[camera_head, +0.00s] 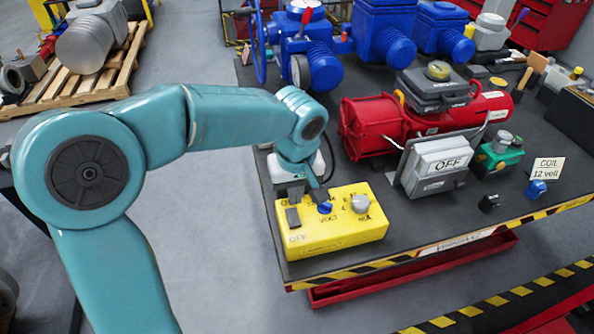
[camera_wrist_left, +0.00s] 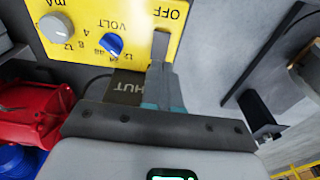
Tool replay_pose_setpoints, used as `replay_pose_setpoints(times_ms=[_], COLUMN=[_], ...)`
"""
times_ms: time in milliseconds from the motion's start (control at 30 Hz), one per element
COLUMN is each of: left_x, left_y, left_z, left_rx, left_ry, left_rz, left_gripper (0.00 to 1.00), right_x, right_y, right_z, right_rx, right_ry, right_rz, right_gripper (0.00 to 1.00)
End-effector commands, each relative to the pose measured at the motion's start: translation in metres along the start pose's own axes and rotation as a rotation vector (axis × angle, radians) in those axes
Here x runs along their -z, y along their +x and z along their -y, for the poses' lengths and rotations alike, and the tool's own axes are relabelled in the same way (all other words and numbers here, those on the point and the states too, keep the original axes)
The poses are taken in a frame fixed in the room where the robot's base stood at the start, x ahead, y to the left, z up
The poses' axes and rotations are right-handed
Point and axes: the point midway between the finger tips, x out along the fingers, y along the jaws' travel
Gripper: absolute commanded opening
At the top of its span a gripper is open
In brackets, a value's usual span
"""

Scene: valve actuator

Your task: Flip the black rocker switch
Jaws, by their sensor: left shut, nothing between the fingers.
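The yellow control box (camera_head: 340,240) sits at the left front of the dark workbench, with its OFF print at the near left corner. The black rocker switch (camera_head: 293,217) is on its top face, left of the blue VOLT knob (camera_head: 325,208). In the left wrist view the switch (camera_wrist_left: 160,45) shows as a dark upright strip below the OFF print, partly hidden by my fingers. My left gripper (camera_head: 297,192) is shut and empty, reaching down at the box's far left part. Its fingertips (camera_wrist_left: 160,68) overlap the switch's lower end; I cannot tell whether they touch.
A grey knob (camera_head: 360,204) is on the box's right. A grey OFF switch box (camera_head: 435,165), red motor (camera_head: 375,128) and blue valves (camera_head: 318,65) stand behind and to the right. The striped bench edge (camera_head: 440,246) runs along the front. Left of the bench is open floor.

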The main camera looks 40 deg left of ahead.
Motion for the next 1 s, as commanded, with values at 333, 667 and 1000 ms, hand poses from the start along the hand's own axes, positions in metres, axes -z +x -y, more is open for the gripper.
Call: replay_pose_setpoints(times_ms=[333,667,1000], left_x=[-0.001,-0.003,0.005], left_y=[-0.058,-0.068,-0.061], left_z=[0.000,0.001,0.000], left_rx=[-0.002,0.000,-0.004], left_ry=[-0.001,0.000,-0.001], left_rz=[-0.001,0.000,-0.045], left_gripper=[0.00,0.00,0.00], right_x=[0.000,0.000,0.001], right_y=[0.001,0.000,0.022], right_z=[0.000,0.000,-0.008], right_rx=[0.000,0.000,0.000], right_ry=[0.000,0.000,0.000], right_rz=[0.000,0.000,0.000], right_gripper=[0.43,0.43,0.43])
